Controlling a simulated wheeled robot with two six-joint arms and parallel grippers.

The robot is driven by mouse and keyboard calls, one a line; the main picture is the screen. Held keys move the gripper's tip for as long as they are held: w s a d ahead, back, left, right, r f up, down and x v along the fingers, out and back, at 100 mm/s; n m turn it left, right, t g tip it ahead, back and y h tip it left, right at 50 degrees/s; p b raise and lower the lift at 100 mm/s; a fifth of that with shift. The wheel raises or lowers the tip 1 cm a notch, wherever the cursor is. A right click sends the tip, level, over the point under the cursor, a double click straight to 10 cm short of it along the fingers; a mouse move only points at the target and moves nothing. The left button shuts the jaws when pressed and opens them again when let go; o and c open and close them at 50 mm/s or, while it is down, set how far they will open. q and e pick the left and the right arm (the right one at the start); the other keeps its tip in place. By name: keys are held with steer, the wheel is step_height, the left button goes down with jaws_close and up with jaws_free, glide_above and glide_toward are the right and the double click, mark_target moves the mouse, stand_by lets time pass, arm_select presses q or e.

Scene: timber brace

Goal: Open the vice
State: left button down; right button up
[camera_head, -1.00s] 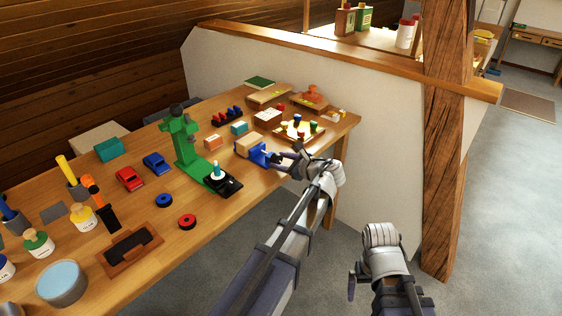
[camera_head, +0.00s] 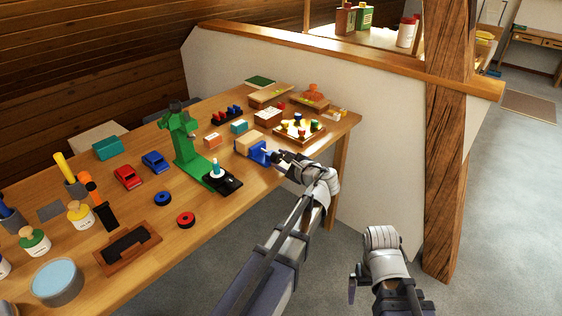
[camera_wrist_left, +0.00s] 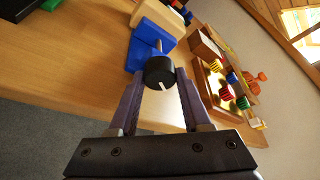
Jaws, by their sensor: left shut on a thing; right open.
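The vice (camera_head: 256,154) has a blue body and stands near the bench's front edge, with a pale wooden block (camera_head: 247,142) at its far side. In the left wrist view, the blue vice (camera_wrist_left: 146,48) has a metal screw ending in a round black knob (camera_wrist_left: 158,72) with a white mark. My left gripper (camera_head: 277,157) is shut on that knob, its fingers on either side of it in the left wrist view (camera_wrist_left: 158,84). My right gripper (camera_head: 354,284) hangs in front of the bench, away from the vice, and is open.
A green press (camera_head: 188,150) stands left of the vice on the wooden bench (camera_head: 215,222). A tray of coloured pegs (camera_head: 300,131) lies close behind the vice to the right. A wooden post (camera_head: 445,160) rises at the right. Bare floor lies in front.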

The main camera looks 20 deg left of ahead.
arm_select(q)
steer(key=shift+c, duration=1.8)
jaws_free()
